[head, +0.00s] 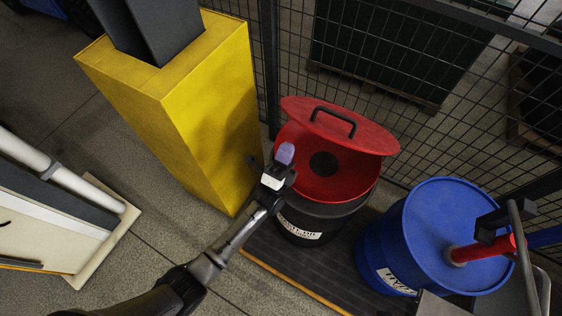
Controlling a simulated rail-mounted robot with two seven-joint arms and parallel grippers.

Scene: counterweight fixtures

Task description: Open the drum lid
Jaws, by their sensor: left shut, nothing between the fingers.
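The drum (315,222) is black with a red funnel top (343,186) and a white label. Its red lid (370,138) has a black handle (333,121) and stands tilted up at the back, so the red inside and a dark round centre opening show. My left gripper (284,157) is shut and empty, over the left side of the red funnel top, below and left of the lid's handle. I cannot tell whether it touches the drum or the lid. My right gripper is not in view.
A blue drum (428,225) with a red fitting stands on the right. A tall yellow post (205,110) stands on the left. A wire mesh fence (450,100) runs behind the drums. The black drum stands on a dark ribbed platform (285,262) with a yellow front edge.

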